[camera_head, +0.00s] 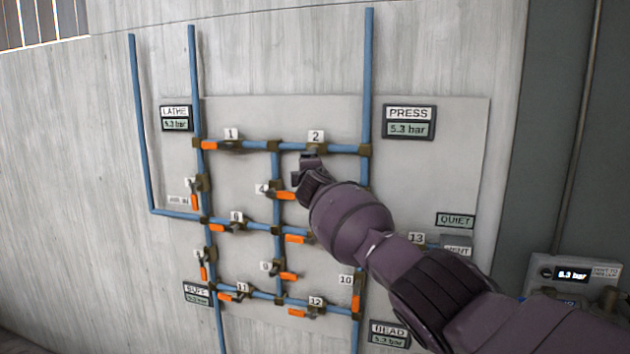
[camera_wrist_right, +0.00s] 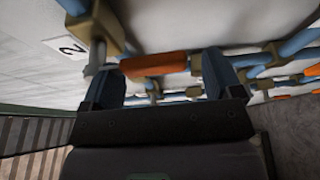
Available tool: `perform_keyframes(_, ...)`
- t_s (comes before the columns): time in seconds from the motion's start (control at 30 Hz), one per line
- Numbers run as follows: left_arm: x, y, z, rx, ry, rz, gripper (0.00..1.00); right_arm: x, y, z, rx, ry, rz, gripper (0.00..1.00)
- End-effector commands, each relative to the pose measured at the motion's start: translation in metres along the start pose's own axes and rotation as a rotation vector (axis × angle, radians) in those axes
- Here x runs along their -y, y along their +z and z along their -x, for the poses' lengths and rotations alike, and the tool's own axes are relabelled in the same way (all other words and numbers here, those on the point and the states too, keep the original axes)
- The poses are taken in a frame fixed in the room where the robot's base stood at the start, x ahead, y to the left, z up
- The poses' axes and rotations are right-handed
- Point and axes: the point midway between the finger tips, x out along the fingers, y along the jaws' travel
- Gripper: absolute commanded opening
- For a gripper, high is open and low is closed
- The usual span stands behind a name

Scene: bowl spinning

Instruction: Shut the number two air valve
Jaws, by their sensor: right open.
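The number 2 label (camera_head: 316,136) sits on the top pipe, right of the middle, in the head view. It also shows in the right wrist view (camera_wrist_right: 68,47), beside a brass valve body. The orange valve handle (camera_wrist_right: 152,66) next to it lies across the space between my right gripper's fingers (camera_wrist_right: 163,78), with a gap beside the right finger. In the head view my right gripper (camera_head: 307,165) is just below the label and hides this handle. The gripper is open; I cannot tell whether it touches the handle. My left gripper is out of view.
Several other orange-handled valves sit close by, including number 1 (camera_head: 224,145) to the left and number 4 (camera_head: 285,195) below. The PRESS display (camera_head: 408,128) reads 5.3 bar. My right arm covers part of the panel's lower right.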

Motion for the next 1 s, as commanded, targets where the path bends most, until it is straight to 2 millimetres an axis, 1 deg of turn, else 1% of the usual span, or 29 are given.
perform_keyframes(0.47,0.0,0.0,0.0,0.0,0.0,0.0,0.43,-0.003,0.008,0.025,0.008,0.003,-0.001,0.85)
perform_keyframes(0.77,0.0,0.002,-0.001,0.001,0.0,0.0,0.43,-0.003,0.008,0.049,0.006,0.001,-0.001,0.85)
perform_keyframes(1.0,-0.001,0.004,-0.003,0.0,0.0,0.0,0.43,-0.002,0.008,0.071,0.007,0.001,0.001,0.85)
